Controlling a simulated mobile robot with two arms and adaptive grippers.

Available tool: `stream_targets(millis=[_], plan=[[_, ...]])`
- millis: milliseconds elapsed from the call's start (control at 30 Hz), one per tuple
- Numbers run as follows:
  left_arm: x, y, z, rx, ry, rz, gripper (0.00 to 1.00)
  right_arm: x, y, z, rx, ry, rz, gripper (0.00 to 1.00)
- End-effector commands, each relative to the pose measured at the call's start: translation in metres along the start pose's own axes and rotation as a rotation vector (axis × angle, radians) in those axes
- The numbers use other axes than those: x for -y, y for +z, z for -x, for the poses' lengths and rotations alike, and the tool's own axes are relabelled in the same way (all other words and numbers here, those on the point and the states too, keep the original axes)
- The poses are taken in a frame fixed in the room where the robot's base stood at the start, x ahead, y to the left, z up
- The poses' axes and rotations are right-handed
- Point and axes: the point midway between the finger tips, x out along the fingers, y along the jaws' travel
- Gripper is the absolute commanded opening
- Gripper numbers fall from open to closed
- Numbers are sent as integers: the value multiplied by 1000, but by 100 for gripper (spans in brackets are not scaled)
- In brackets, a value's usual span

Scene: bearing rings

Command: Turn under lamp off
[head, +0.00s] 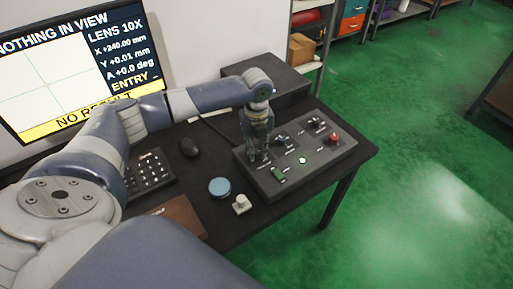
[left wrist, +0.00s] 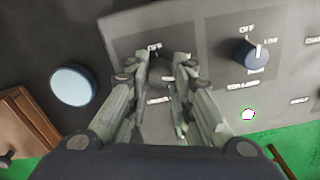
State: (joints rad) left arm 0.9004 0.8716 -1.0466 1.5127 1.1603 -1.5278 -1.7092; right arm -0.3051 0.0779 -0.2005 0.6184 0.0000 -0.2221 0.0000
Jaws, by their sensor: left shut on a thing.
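The control box (head: 300,185) stands on the right part of the dark desk. My left gripper (head: 258,158) points down onto the box's left end. In the left wrist view its fingers (left wrist: 162,88) are closed around a dark knob (left wrist: 160,72) with an OFF mark above it. The label below this knob is partly covered, and I cannot tell which way its pointer faces. A second dark knob (left wrist: 244,53), labelled as a top lamp with OFF and LOW marks, sits to the right, apart from my fingers. My right gripper is not in view.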

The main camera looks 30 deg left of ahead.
Motion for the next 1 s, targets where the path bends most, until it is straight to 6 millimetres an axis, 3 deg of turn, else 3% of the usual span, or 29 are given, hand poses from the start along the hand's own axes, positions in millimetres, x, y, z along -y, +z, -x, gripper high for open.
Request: stream_targets(millis=[367,1000], plan=[[-1,0,5,-2,3,95,0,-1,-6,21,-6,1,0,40],[0,-1,6,-3,3,663,0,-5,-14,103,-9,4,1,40]])
